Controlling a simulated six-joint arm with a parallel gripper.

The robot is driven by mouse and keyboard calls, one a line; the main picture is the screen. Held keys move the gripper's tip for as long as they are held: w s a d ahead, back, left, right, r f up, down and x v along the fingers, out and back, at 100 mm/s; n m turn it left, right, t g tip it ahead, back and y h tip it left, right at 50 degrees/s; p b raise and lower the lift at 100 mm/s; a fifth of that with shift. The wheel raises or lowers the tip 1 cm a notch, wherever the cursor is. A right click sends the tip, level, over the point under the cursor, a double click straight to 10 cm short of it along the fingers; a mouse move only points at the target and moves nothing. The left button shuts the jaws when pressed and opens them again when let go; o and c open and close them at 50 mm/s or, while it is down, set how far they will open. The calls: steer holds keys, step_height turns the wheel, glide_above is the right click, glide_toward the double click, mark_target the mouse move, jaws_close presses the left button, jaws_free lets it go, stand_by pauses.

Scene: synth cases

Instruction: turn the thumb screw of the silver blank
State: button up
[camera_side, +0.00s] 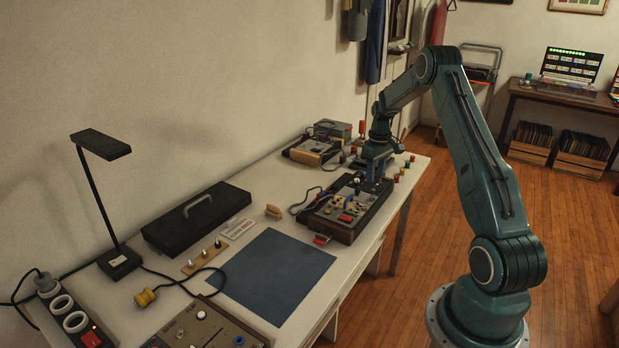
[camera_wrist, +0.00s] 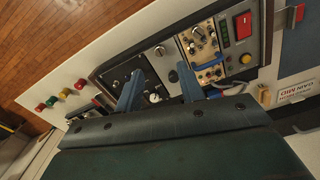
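The synth case (camera_side: 341,231) stands on the bench with its panels facing up; it also shows in the wrist view (camera_wrist: 267,50). My gripper (camera_side: 372,178) is above the far end of this case. Behind the fingers lies a black panel with dark knobs and a pale knob (camera_wrist: 154,97).
A second case (camera_side: 312,150) stands behind, with cables near it. Colored knobs (camera_wrist: 62,97) stand along the bench edge beside the case. A blue mat (camera_side: 275,275) lies clear in front. A black lidded case (camera_side: 197,219) and a lamp (camera_side: 119,260) are on the left.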

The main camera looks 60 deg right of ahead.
step_height(320, 180, up, 6)
steer(key=shift+r, duration=0.2)
stand_by(0.4)
steer(key=s+a+r+n+t+h, duration=0.1)
steer(key=a+r, duration=0.8)
steer(key=a, duration=0.3)
steer(key=a+r+t, duration=0.1)
steer(key=a+r, duration=0.8)
steer(key=a, duration=0.4)
steer(key=s+a+n+t+y, duration=0.1)
steer(key=s+a+t, duration=0.2)
steer(key=s+a, duration=1.3)
steer(key=shift+s+a+n+t, duration=0.3)
steer(key=shift+s+n, duration=0.1)
steer(key=shift+s, duration=0.65)
